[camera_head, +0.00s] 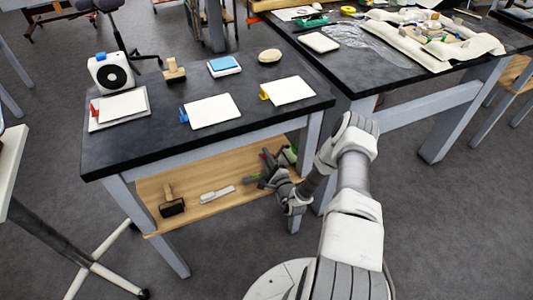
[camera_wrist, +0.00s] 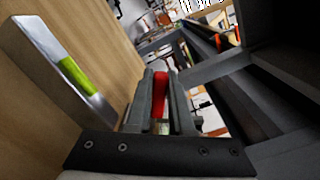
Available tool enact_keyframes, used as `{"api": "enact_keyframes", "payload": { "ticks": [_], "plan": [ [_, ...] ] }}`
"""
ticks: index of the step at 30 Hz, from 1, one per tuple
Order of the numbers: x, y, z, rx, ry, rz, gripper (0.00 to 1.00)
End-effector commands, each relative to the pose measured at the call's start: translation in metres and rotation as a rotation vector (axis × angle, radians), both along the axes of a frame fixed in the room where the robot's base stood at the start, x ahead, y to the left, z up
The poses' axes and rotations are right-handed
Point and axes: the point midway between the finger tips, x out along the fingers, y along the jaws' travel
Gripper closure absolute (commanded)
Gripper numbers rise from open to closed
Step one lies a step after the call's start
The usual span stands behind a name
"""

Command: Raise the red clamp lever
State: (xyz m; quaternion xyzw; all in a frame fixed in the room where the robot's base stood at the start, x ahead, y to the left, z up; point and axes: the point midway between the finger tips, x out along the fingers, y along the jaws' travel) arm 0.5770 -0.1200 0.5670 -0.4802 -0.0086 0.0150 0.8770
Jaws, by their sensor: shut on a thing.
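A red clamp lever (camera_head: 95,110) stands at the left edge of a pale board with a white sheet (camera_head: 121,107), on the left of the black bench top. My gripper (camera_head: 261,168) is far from it, low at the wooden shelf under the bench. In the wrist view my gripper (camera_wrist: 163,82) is shut on a narrow red thing (camera_wrist: 161,92) between its two grey fingers. What this red thing belongs to is hidden by the fingers.
Blue (camera_head: 184,116) and yellow (camera_head: 264,93) levers sit on other boards on the black bench (camera_head: 155,145). The wooden shelf (camera_head: 240,208) holds a dark-headed tool (camera_head: 171,207) and a white tool (camera_head: 217,194). A silver bar with a green band (camera_wrist: 76,75) lies beside my gripper.

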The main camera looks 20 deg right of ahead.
Motion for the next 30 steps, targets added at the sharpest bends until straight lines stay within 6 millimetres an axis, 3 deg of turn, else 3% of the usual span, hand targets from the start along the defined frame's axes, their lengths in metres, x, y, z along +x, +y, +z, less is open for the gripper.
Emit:
{"api": "enact_keyframes", "payload": {
  "ticks": [20, 21, 25, 30],
  "plan": [
    [0.0005, 0.0006, -0.0031, -0.063, -0.001, -0.002, 1.0],
    [0.0005, 0.0006, -0.0031, -0.063, -0.001, -0.002, 0.75],
    [0.0003, 0.0007, -0.003, -0.062, -0.002, -0.001, 0.51],
    [0.0002, 0.001, -0.0028, -0.061, -0.002, -0.001, 0.5]
  ]
}}
